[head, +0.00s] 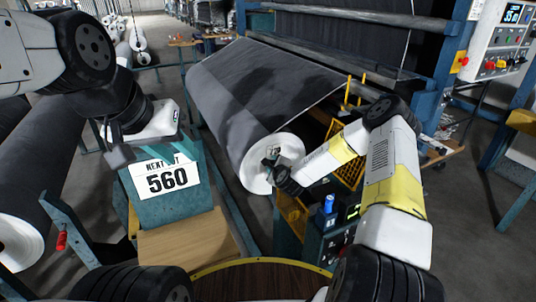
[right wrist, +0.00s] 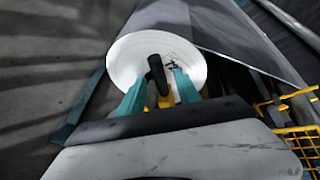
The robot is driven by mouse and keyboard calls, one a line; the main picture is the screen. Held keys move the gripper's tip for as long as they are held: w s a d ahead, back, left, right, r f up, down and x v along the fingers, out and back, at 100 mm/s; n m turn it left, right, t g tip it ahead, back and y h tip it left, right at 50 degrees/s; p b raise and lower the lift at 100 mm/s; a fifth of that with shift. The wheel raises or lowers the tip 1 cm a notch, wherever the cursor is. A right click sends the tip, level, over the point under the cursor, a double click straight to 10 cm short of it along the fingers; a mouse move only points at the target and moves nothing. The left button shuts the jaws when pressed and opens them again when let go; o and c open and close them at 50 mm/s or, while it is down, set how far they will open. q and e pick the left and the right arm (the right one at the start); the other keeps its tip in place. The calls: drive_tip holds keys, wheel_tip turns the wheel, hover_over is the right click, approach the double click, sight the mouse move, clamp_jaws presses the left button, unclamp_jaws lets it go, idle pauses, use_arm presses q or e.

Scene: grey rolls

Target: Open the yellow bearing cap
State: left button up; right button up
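A grey roll (head: 250,85) ends in a white disc (head: 255,178), which also shows in the right wrist view (right wrist: 122,62). My right gripper (head: 271,162) is in front of this disc. In the right wrist view, a dark upright bar (right wrist: 157,72) stands before the disc, with yellow parts (right wrist: 166,98) beside it between two teal pieces (right wrist: 131,99). The yellow parts may be the bearing cap; its shape is mostly hidden, and I cannot tell whether the gripper touches it. My left gripper (head: 117,155) hangs above the sign stand, away from the roll; its finger opening is unclear.
A yellow mesh guard (head: 350,170) and a control box with a blue knob (head: 329,205) are close to my right arm. Another roll (head: 35,150) lies at the left.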

drive_tip(key=shift+s+d+r, duration=0.1)
drive_tip(key=shift+s+r, duration=0.15)
drive_tip(key=shift+s, duration=0.3)
drive_tip(key=shift+c, duration=0.4)
